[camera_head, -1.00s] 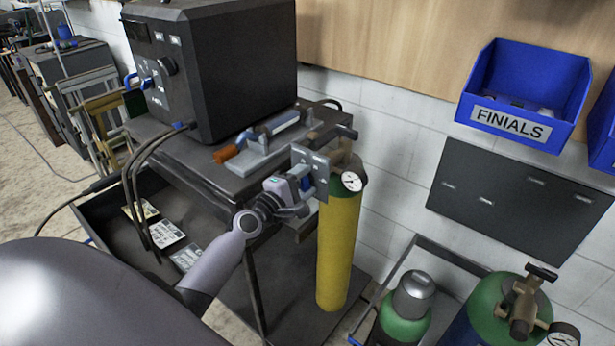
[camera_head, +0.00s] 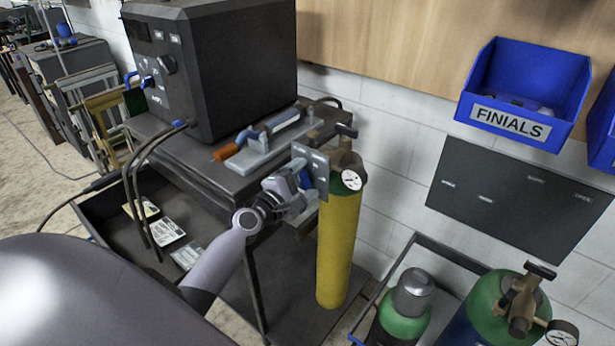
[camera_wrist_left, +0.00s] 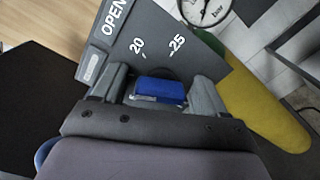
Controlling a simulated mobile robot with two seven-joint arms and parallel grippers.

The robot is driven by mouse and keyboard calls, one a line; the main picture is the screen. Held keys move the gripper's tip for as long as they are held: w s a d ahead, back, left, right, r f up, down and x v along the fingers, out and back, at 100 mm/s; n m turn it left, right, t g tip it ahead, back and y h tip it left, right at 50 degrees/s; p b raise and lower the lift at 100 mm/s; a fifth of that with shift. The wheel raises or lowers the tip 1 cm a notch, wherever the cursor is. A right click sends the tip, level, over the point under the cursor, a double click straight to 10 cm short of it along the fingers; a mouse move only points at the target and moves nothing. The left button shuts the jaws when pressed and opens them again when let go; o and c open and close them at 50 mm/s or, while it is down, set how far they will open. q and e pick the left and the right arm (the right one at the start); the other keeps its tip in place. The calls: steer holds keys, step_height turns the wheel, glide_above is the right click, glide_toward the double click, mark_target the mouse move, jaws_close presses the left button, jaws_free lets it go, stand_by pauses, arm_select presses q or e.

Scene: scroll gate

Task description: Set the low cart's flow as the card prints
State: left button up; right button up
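The low cart (camera_head: 225,290) carries a yellow gas cylinder (camera_head: 338,250) with a green shoulder and a round gauge (camera_head: 352,180). A grey plate (camera_head: 312,168) is fixed beside the cylinder top. In the left wrist view the plate (camera_wrist_left: 150,38) reads OPEN, 20 and 25. My left gripper (camera_head: 300,185) is at the plate. In the left wrist view a blue knob (camera_wrist_left: 160,90) lies between its two fingers (camera_wrist_left: 160,95), with small gaps seeming to show at its sides. The pointer setting is hidden. Printed cards (camera_head: 168,233) lie in the cart's tray. My right gripper is not in view.
Right of the cart are other cylinders (camera_head: 405,310) in a frame. A blue FINIALS bin (camera_head: 510,122) hangs on the wall.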

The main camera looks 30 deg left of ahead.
mark_target(301, 183)
arm_select(q)
steer(key=shift+s, duration=0.15)
steer(key=shift+s+a, duration=0.15)
steer(key=shift+s, duration=1.6)
steer(key=shift+s+a, duration=0.15)
steer(key=shift+s, duration=1.55)
steer(key=s+d+f+m+g, duration=0.3)
steer(key=s+d+f+m, duration=0.4)
steer(key=m, duration=0.5)
steer(key=s+d+f+m+g+h, duration=0.1)
steer(key=s+d+f+m+g, duration=0.3)
steer(key=s+d+f+m, duration=0.4)
steer(key=s+f+m, duration=0.4)
steer(key=shift+s+m+g, duration=0.3)
steer(key=shift+a+f, duration=0.1)
steer(key=c, duration=0.6)
steer(key=shift+o, duration=0.2)
steer(key=shift+a, duration=0.1)
